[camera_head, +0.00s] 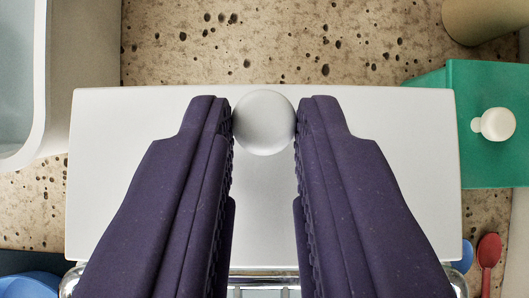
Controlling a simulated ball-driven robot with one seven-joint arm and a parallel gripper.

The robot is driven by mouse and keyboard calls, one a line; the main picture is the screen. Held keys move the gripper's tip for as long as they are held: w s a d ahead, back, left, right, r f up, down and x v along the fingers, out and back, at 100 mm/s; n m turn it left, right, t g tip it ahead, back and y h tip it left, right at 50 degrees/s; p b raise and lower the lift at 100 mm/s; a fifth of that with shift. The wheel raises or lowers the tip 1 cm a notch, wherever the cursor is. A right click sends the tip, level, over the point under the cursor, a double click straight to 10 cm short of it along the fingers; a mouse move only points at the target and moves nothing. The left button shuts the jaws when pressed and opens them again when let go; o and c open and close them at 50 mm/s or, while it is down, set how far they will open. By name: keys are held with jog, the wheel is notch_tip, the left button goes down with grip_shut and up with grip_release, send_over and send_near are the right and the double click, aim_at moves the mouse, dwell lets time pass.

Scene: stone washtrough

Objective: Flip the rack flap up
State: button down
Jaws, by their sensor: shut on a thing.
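The rack flap (110,170) is a flat white panel across the middle of the head camera view. A round white knob (264,123) sits near its upper edge. My gripper (264,128) has two dark purple fingers, one on each side of the knob, and is shut on it. The fingers cover part of the panel on both sides. A metal wire rack (264,291) shows at the bottom edge, mostly hidden by the fingers. The flap's hinge cannot be made out.
A green box (432,78) with a white knob (497,124) stands close to the flap's right side. A pale basin (50,80) is at the upper left. A tan cylinder (480,18) is at the upper right. Red (489,250) and blue spoon-like things lie at lower right. Pitted stone (280,40) lies bare beyond the flap.

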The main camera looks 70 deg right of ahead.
jog(key=shift+w+d+r+y+b, duration=0.2)
jog(key=shift+y+b, duration=0.15)
jog(key=shift+y, duration=0.15)
jog(key=shift+w+d+r+y+b, duration=0.1)
jog(key=shift+r+y+b, duration=0.1)
jog(key=shift+y+b, duration=0.25)
jog(key=shift+r, duration=0.1)
jog(key=c, duration=1)
grip_release()
jog(key=shift+g, duration=0.3)
jog(key=p+v, duration=0.1)
jog(key=v, duration=0.6)
jog(key=shift+w+d+r, duration=0.1)
jog(key=shift+w+d, duration=0.1)
jog(key=shift+d, duration=0.15)
jog(key=shift+s, duration=0.1)
